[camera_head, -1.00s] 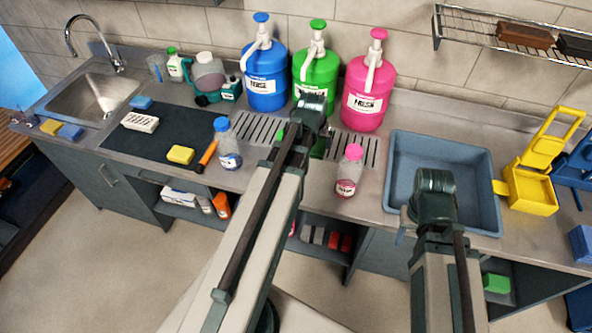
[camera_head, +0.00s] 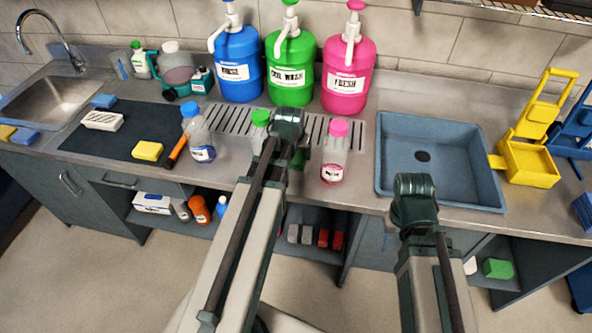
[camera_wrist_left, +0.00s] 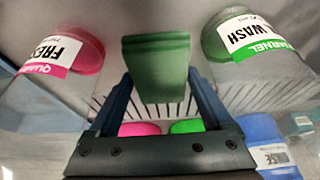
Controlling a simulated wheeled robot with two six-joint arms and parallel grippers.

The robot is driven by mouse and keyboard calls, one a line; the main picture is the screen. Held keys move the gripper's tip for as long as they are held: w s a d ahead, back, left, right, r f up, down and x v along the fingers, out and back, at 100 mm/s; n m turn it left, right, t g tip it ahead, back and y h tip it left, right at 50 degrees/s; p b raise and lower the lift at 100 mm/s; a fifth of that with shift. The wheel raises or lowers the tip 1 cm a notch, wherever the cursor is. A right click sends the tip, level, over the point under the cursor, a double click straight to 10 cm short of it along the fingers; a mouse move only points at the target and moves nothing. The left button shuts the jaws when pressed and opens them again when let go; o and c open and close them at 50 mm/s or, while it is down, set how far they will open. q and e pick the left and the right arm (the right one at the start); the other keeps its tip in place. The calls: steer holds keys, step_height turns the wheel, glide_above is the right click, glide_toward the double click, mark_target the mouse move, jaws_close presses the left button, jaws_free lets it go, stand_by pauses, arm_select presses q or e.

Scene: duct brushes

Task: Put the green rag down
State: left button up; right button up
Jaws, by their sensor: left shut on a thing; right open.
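My left gripper (camera_head: 290,150) is over the slotted drain plate (camera_head: 232,125) on the counter, its fingers mostly hidden by its own wrist in the head view. It is shut on the green rag (camera_wrist_left: 157,65), a folded block between the fingers in the left wrist view; part of the rag (camera_head: 299,158) shows below the wrist in the head view. Whether the rag touches the counter cannot be told. A green-capped bottle (camera_head: 261,118) is on its left and a pink-capped bottle (camera_head: 335,152) on its right. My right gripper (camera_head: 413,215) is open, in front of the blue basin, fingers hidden.
Blue (camera_head: 237,68), green (camera_head: 290,72) and pink (camera_head: 345,75) pump jugs stand behind the drain plate. A blue basin (camera_head: 440,122) is on the right, beside a yellow caddy (camera_head: 530,160).

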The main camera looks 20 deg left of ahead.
arm_select(q)
steer(key=shift+f, duration=0.1)
step_height(320, 180, down, 4)
steer(key=b, duration=0.4)
steer(key=shift+f+b, duration=0.25)
steer(key=shift+b, duration=0.05)
steer(key=shift+r, duration=0.15)
steer(key=o, duration=0.8)
steer(key=shift+f, duration=0.25)
steer(key=shift+c, duration=0.2)
steer(key=shift+o, duration=1.1)
steer(key=shift+r, duration=0.1)
